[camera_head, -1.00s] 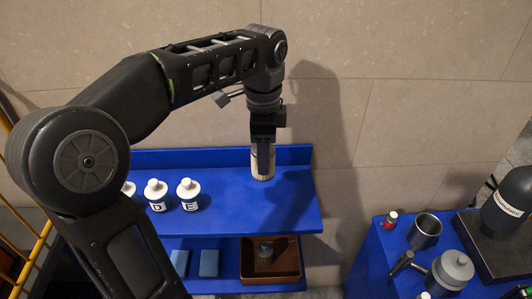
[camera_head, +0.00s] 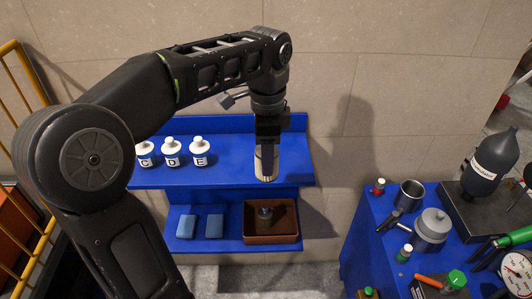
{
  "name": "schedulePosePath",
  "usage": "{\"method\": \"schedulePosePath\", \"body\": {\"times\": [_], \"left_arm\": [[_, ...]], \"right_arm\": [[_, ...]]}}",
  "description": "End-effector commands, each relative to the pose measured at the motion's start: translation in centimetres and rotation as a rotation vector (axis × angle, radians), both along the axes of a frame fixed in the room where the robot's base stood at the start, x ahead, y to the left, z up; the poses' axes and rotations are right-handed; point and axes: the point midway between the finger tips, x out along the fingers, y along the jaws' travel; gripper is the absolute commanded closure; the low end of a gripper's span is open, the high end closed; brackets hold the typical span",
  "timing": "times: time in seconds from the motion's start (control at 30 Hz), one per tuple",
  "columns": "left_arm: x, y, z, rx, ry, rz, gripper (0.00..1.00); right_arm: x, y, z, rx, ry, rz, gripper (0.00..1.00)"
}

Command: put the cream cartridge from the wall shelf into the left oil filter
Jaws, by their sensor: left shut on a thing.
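My left gripper (camera_head: 267,142) is shut on the cream cartridge (camera_head: 265,168), a pale cylinder held upright below the jaws. In the picture the cartridge's lower end lies over the front part of the blue wall shelf (camera_head: 225,173); I cannot tell whether it touches the shelf. A grey lidded canister (camera_head: 432,228) and an open metal cup (camera_head: 411,194) stand on the blue bench at the right. I cannot tell which vessel, if either, is the left oil filter. My right gripper is not in view.
White bottles marked C, D and E (camera_head: 199,152) stand left of the cartridge. The lower shelf holds blue blocks (camera_head: 187,226) and a brown tray (camera_head: 257,236). A dark bottle (camera_head: 491,165), small bottles and a gauge (camera_head: 516,272) crowd the bench (camera_head: 360,245). A gap separates shelf and bench.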

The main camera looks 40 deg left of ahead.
Motion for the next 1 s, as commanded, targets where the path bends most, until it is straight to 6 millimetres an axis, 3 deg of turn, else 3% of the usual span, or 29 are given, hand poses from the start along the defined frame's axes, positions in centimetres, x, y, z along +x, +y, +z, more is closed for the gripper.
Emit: {"method": "schedulePosePath", "body": {"times": [0.37, 0.57, 0.8, 1.0], "left_arm": [[2.4, -2.9, -3.5, -0.001, 0.002, 0.207, 0.97], [4.6, -5.6, -6.7, -0.001, 0.003, 0.409, 0.97], [8.6, -10.1, -12.4, -0.001, 0.002, 0.763, 0.97], [10.5, -11.9, -14.8, -0.002, -0.002, 0.947, 0.97]], "right_arm": [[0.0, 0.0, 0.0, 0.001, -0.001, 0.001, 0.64], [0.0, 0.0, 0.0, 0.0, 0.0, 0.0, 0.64], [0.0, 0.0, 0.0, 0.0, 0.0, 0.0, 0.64], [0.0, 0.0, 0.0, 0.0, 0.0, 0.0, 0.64]]}}
